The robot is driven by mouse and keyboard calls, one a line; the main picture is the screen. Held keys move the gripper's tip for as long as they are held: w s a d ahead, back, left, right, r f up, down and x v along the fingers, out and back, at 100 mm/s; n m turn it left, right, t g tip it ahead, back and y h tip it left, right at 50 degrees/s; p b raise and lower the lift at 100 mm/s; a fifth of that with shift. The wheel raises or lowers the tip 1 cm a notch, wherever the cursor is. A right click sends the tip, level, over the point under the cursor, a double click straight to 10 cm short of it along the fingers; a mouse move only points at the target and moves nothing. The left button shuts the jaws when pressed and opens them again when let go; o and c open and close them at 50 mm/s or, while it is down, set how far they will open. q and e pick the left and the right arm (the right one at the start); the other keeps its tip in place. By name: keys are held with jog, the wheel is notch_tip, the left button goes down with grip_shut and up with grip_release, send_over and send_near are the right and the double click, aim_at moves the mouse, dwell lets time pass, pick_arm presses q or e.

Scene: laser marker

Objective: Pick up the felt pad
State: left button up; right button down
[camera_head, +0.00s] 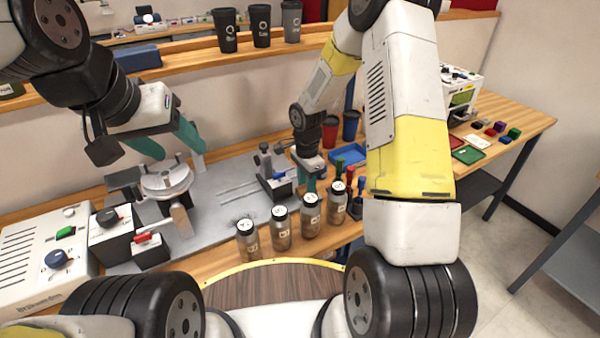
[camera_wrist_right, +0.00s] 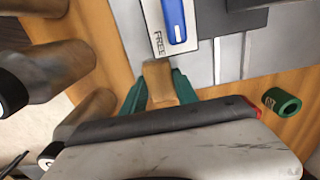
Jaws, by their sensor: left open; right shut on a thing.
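The felt pad appears as a small tan block (camera_wrist_right: 160,82) in the right wrist view, between the green fingers of my right gripper (camera_wrist_right: 158,90). The gripper is shut on it. In the head view my right gripper (camera_head: 309,183) is low over the bench, beside the small clamp device, and the pad cannot be made out there. My left gripper (camera_head: 188,140) is open and empty, with its green fingers above the round fixture (camera_head: 166,182) on the grey plate.
Several lidded jars (camera_head: 281,228) stand along the bench front, close to my right gripper. A clamp device (camera_head: 272,172) is on the grey plate (camera_head: 225,195). A green ring-topped item (camera_wrist_right: 281,102) is to the right in the wrist view. A blue tray (camera_head: 347,155) lies behind.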

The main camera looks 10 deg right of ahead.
jog(key=shift+r, duration=0.1)
notch_tip(320, 180, up, 10)
dwell(0.4)
